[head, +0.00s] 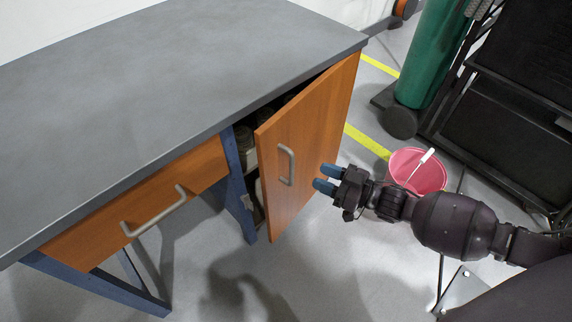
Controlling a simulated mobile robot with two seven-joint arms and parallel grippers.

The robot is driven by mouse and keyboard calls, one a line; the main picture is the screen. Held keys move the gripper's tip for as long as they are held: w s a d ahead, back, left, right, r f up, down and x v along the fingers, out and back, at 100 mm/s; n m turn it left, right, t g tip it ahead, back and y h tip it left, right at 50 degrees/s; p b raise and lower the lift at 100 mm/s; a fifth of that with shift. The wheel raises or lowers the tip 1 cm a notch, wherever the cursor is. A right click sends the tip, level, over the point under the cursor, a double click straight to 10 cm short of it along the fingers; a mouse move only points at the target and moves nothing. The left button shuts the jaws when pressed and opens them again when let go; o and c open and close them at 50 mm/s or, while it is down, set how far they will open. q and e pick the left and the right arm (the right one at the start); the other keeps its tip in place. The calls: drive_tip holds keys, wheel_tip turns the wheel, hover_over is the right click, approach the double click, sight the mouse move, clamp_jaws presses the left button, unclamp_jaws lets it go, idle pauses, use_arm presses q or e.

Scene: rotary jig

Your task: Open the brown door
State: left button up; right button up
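The brown door (308,140) is on the right end of a workbench in the head view. It stands ajar, with a dark gap along its left edge showing several items inside the cabinet. A grey bar handle (286,165) is upright near the door's left edge. My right gripper (325,177) is just right of the handle, in front of the door face. Its two blue-tipped fingers are apart with nothing between them, and they point left toward the door. I cannot tell whether they touch the door. My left gripper is not in view.
The grey benchtop (180,70) is bare. A brown drawer (140,205) with a grey handle is left of the cabinet. A pink bucket (402,163) stands behind my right arm. A green cylinder (432,55) and a black rack (510,110) are at the back right. Floor before the door is clear.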

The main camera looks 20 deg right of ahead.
drive_tip(key=b, duration=0.2)
hover_over(291, 184)
drive_tip(key=d, duration=0.1)
drive_tip(key=shift+w+a+f, duration=0.1)
drive_tip(key=shift+w+a, duration=0.25)
drive_tip(key=shift+c, duration=0.2)
clamp_jaws()
